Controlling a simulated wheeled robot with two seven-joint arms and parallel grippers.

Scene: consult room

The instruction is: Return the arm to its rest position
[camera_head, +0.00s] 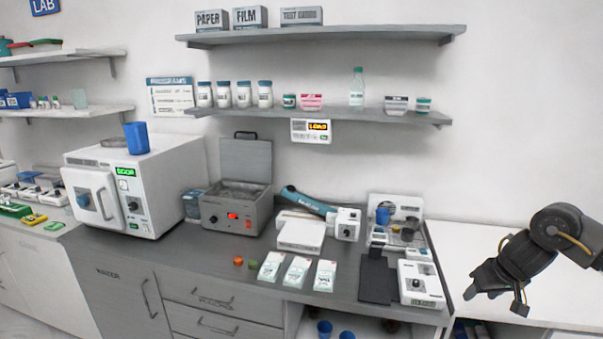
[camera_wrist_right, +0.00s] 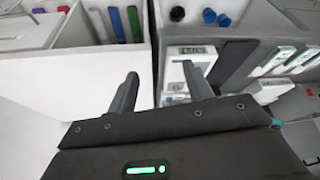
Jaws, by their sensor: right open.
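My right arm (camera_head: 555,232) comes in from the right edge in the head view, dark grey with a bent joint. Its gripper (camera_head: 493,300) hangs over the white counter at the right, apart from the objects on the grey counter. In the right wrist view the two fingers of the right gripper (camera_wrist_right: 160,88) stand apart with nothing between them. My left gripper is not seen in either view.
A white device with a display (camera_head: 420,284) and a dark pad (camera_head: 376,278) lie left of the gripper. Packets (camera_head: 297,273), a heater box (camera_head: 237,210) and a white oven (camera_head: 135,187) stand further left. The white counter (camera_head: 465,245) behind the gripper is clear.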

